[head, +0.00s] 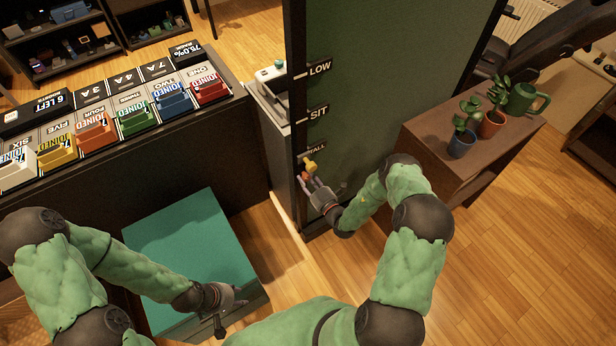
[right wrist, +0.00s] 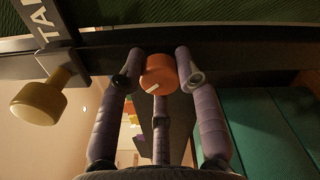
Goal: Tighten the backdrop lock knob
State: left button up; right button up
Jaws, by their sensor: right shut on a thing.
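An orange round knob (right wrist: 160,74) with a white pointer mark sits on the dark upright post (head: 296,60) of the green backdrop (head: 400,70). My right gripper (head: 306,181) is shut on it, with one finger on each side in the right wrist view (right wrist: 159,80). A yellow knob (head: 310,166) stands just above at the lowest label, which is partly hidden; it also shows at the left of the right wrist view (right wrist: 40,98). My left gripper (head: 226,305) hangs low over the teal surface, away from the post; its fingers are not clear.
LOW (head: 320,68) and SIT (head: 319,112) labels mark the post. A counter with coloured card boxes (head: 136,118) stands left. A teal-topped box (head: 195,240) lies below it. A brown cabinet (head: 440,135) with potted plants and a green watering can (head: 525,97) stands right.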

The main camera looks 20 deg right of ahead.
jog(key=m, duration=0.3)
jog(key=shift+w+d+r+m+p, duration=0.15)
jog(key=shift+d+m+p, duration=0.1)
jog(key=shift+m+p, duration=0.45)
jog(key=shift+m, duration=1.5)
jog(key=shift+d, duration=0.1)
jog(key=o, duration=1.1)
jog(key=shift+o, duration=0.2)
